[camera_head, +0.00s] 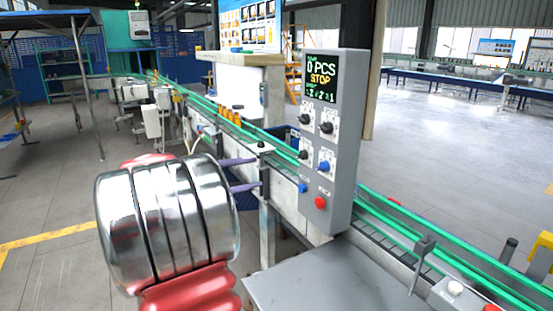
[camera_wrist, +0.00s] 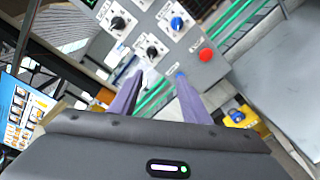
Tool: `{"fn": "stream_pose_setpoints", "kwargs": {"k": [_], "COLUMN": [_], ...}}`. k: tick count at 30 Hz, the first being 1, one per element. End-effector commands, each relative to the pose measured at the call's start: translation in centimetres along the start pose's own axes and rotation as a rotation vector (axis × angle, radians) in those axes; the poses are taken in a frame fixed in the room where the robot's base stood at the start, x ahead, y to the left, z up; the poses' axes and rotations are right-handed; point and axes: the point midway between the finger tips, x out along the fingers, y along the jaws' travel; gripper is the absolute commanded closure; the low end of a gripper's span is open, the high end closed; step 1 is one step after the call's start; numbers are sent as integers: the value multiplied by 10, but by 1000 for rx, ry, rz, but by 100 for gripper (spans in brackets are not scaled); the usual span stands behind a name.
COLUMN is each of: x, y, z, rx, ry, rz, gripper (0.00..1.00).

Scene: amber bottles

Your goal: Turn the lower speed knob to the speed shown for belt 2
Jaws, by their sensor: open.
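A grey control box (camera_head: 340,150) carries a lit screen (camera_head: 322,78) reading "0 PCS" and "STOP"; its smaller line is not clearly legible. Below are two upper black knobs (camera_head: 304,119) (camera_head: 326,127), a lower black knob (camera_head: 304,154) and a blue knob (camera_head: 325,166). Their labels are too small to tell which is the lower speed knob. My gripper (camera_head: 256,174) is open and empty, left of the box and apart from it. In the wrist view, the lower black knob (camera_wrist: 152,52) and blue knob (camera_wrist: 177,23) show beyond my gripper's purple fingers (camera_wrist: 160,78).
A blue button (camera_head: 303,188) and red button (camera_head: 320,202) sit low on the box. A green-railed conveyor (camera_head: 380,212) runs behind it, with amber bottles (camera_head: 230,115) farther back. A grey table (camera_head: 318,283) stands in front.

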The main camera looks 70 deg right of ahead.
Motion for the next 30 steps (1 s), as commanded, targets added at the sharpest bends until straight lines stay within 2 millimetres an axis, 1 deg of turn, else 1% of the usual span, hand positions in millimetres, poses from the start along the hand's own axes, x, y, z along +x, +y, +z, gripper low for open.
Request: {"fn": "stream_pose_setpoints", "kwargs": {"k": [1,5,16,20,26,30], "x": [9,20,22,26,48,69], "y": [4,12,14,14,14,16], "z": [-2,-2,-2,-1,1,2], "rx": [-10,-23,-24,-24,-24,-25], "ry": [-30,-69,-74,-74,-75,-76], "rz": [18,52,57,57,55,55], "gripper": [57,57,57,57,57,57]}}
